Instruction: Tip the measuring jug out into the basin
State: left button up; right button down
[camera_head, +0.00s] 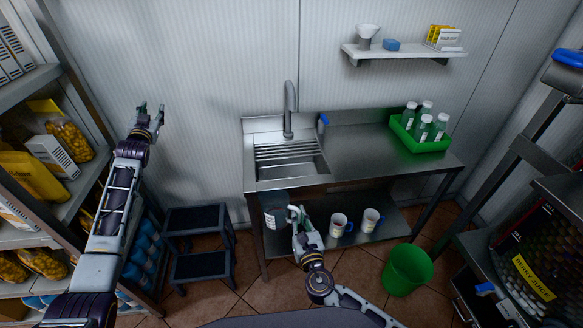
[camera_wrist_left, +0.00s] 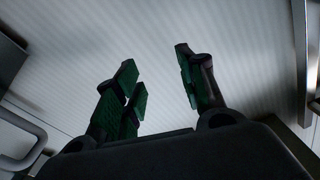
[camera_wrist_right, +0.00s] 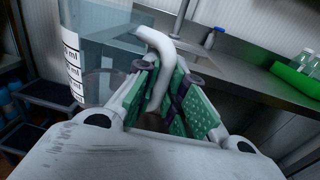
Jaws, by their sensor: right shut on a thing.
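The measuring jug (camera_head: 271,207) is clear with ml marks and a white handle. It looks about upright in front of the steel counter, left of the mugs. In the right wrist view the jug (camera_wrist_right: 98,60) fills the upper left, with bluish-grey content inside. My right gripper (camera_wrist_right: 165,95) is shut on its handle; it also shows in the head view (camera_head: 300,222). The basin (camera_head: 288,178) is sunk in the counter's left part, above and behind the jug, under a tap (camera_head: 289,108). My left gripper (camera_head: 150,118) is raised at the left, open and empty.
The counter (camera_head: 372,142) holds a green crate (camera_head: 428,147) of bottles at the right. Two mugs (camera_head: 339,226) stand on the lower shelf. A green bucket (camera_head: 407,270) and a dark step stool (camera_head: 202,242) stand on the floor. Stocked shelving (camera_head: 50,85) is close at left.

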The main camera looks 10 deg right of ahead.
pick_arm(q)
jog(key=shift+s+a+f+n+g+y, duration=0.15)
jog(key=shift+a+f+g, duration=0.3)
jog(key=shift+f, duration=0.45)
jog(key=shift+a+f+n+g+y, duration=0.15)
jog(key=shift+a+f+g+y, duration=0.1)
jog(key=shift+f+g, duration=0.55)
pick_arm(e)
jog(key=w+d+r+n+y, duration=0.1)
jog(key=w+d+y, duration=0.1)
jog(key=w, duration=0.2)
jog(key=w+d+r+n+g+y, duration=0.1)
jog(key=w+d+n+y, duration=0.1)
jog(key=w+y, duration=0.1)
jog(key=shift+w+r, duration=0.3)
jog(key=shift+w, duration=0.25)
pick_arm(q)
jog(key=shift+f, duration=0.15)
pick_arm(e)
jog(key=shift+w+n, duration=0.1)
jog(key=shift+n, duration=0.2)
pick_arm(q)
jog(key=shift+s+f, duration=0.1)
jog(key=shift+f, duration=0.25)
pick_arm(e)
jog(key=shift+w+d+r+n+g+y, duration=0.3)
jog(key=shift+w+d+r+g+y, duration=0.2)
jog(key=shift+d+r+y, duration=0.1)
